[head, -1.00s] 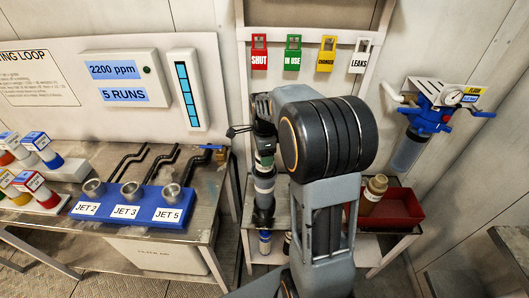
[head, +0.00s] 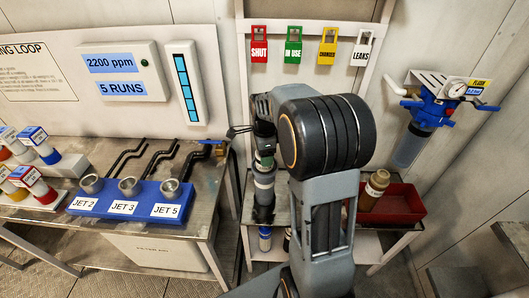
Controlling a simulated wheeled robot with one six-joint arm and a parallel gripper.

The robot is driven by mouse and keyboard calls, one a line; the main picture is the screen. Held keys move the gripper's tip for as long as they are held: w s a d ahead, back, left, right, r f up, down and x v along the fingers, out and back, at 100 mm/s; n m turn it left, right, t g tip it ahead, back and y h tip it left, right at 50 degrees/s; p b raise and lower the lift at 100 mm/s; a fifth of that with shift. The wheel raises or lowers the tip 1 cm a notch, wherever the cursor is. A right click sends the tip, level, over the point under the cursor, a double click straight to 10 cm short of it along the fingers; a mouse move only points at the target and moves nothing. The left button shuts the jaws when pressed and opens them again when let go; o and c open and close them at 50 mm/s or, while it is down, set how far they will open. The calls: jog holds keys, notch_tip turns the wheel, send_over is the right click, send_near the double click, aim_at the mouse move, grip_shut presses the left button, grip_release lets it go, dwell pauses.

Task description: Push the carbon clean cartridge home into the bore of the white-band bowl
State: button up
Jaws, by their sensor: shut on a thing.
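My gripper (head: 263,213) points straight down over the left side of the small stand below the tag rail. It is shut on the carbon clean cartridge, but its fingers are small and dark here and I can make out little of what is between them. I cannot pick out the white-band bowl or its bore. A blue-banded cylinder (head: 265,238) shows just below the gripper. Part of another dark cylinder (head: 287,240) shows beside it, mostly behind my arm. I cannot tell how deep the cartridge sits.
A red tray (head: 407,203) stands on the stand's right side, with a brown, pale-labelled cylinder (head: 375,187) at its left. The blue jet block (head: 130,203) is on the left bench (head: 55,229). A blue-headed filter housing (head: 428,112) hangs on the right wall.

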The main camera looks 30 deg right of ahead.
jog(key=shift+f+b, duration=1.05)
jog(key=shift+f, duration=0.55)
notch_tip(320, 180, up, 20)
jog(key=p, duration=1.6)
dwell(2.2)
dwell(1.7)
